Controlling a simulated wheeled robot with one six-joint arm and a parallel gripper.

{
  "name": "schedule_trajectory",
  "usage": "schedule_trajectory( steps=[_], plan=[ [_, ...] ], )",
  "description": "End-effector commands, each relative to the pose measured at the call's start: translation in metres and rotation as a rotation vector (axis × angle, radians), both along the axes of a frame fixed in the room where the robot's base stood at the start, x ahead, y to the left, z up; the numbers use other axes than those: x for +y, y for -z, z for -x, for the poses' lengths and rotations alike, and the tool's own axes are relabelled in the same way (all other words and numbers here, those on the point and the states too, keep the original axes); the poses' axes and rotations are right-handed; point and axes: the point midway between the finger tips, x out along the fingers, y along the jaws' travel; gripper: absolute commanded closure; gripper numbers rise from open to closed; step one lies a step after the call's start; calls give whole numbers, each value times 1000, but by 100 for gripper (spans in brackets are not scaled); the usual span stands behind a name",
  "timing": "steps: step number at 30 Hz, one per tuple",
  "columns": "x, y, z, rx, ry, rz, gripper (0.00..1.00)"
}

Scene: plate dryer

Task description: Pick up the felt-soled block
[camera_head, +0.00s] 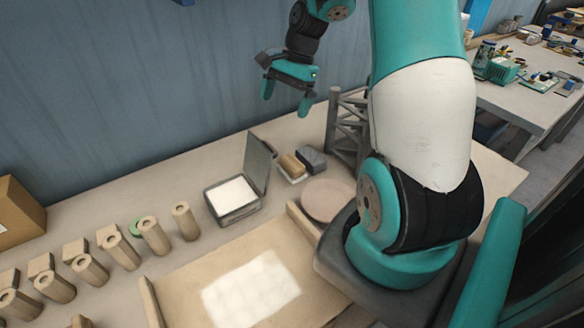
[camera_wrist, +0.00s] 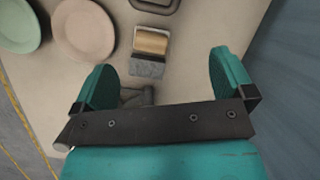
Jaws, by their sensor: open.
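A grey block (camera_head: 311,159) sits on the bench beside a tan-brown block (camera_head: 291,165) that lies on a small white tray (camera_head: 294,177). In the wrist view the grey block (camera_wrist: 147,68) and the tan block (camera_wrist: 151,42) show side by side between my fingers. The grey one looks like the felt-soled block, but its underside is hidden. My gripper (camera_head: 287,97) is open and empty, well above the bench and the blocks; its fingers also show in the wrist view (camera_wrist: 165,72).
A metal box (camera_head: 233,214) with its lid raised stands left of the blocks. A pink plate (camera_head: 327,200) lies in front of them, and a grey lattice rack (camera_head: 347,125) stands to the right. Several wooden posts (camera_head: 154,236) line the left. A green plate (camera_wrist: 18,26) shows in the wrist view.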

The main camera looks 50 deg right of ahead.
Motion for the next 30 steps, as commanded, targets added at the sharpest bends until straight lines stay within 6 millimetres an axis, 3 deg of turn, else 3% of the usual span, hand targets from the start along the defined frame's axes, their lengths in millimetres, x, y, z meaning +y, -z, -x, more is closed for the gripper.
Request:
schedule_trajectory(
  steps=[1,3,7,11,22,30],
  plan=[
    [-29,14,6,39,122,-18,0],
    [-55,27,13,78,246,-34,0],
    [-77,41,21,115,363,-51,0],
    [-74,57,21,124,380,-55,0],
    [-42,131,13,123,374,-53,0],
    [-33,154,11,119,374,-52,0]
  ],
)
